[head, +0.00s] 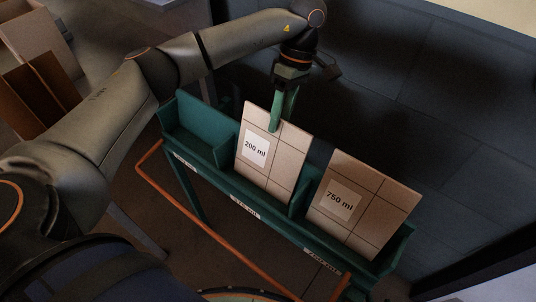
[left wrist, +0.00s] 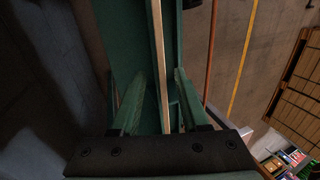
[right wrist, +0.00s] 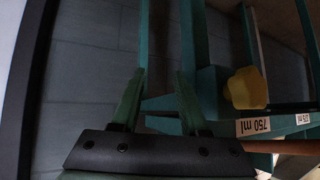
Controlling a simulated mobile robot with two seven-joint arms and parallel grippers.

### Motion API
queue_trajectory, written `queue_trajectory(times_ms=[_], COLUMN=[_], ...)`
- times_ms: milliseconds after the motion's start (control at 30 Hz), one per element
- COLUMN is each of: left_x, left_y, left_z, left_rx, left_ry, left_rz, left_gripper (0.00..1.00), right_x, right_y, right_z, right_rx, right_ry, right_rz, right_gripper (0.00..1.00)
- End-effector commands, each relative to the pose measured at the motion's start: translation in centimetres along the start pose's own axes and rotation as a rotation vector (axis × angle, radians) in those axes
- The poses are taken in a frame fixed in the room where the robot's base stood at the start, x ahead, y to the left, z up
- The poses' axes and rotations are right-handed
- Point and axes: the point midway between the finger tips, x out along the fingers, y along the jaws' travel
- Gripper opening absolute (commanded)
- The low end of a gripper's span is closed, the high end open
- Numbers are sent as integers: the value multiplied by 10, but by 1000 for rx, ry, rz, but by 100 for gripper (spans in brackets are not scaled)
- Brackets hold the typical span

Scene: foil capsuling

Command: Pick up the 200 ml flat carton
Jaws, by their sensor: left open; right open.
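The 200 ml flat carton (head: 281,165), a pale flat panel with a white label, stands tilted in the middle bay of a green rack (head: 218,154). My left gripper (head: 283,108) is at its top edge, one finger in front of its face. In the left wrist view the carton (left wrist: 158,45) shows edge-on as a thin pale strip between the open fingers (left wrist: 157,78). Contact cannot be told. My right gripper (right wrist: 161,75) is open with nothing between its fingers, near the rack's end; it is not in the head view.
A 750 ml flat carton (head: 378,202) stands in the right bay; the left bay looks empty. An orange rail (head: 207,229) runs along the rack's front. A yellow knob (right wrist: 246,88) is right of my right gripper. Open brown boxes (head: 45,88) are at the far left.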

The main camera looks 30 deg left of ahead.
Motion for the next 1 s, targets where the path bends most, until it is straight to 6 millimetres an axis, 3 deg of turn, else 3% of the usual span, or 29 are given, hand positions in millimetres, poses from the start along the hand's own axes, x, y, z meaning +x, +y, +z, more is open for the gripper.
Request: queue_trajectory(times_ms=[300, 567, 1000], left_x=[42, 45, 44], left_y=[-5, -4, -4], left_z=[-5, -5, -5], left_rx=[0, 0, 0], left_ry=[0, 0, -1], left_rz=[-3, 0, -1], left_gripper=[45, 45, 0], right_x=[-2, -1, -4], right_y=[3, 7, 5], right_z=[-4, -1, 6], right_rx=[-2, -2, 1], right_ry=[6, -1, -14], right_rz=[6, 15, 12], right_gripper=[44, 44, 44])
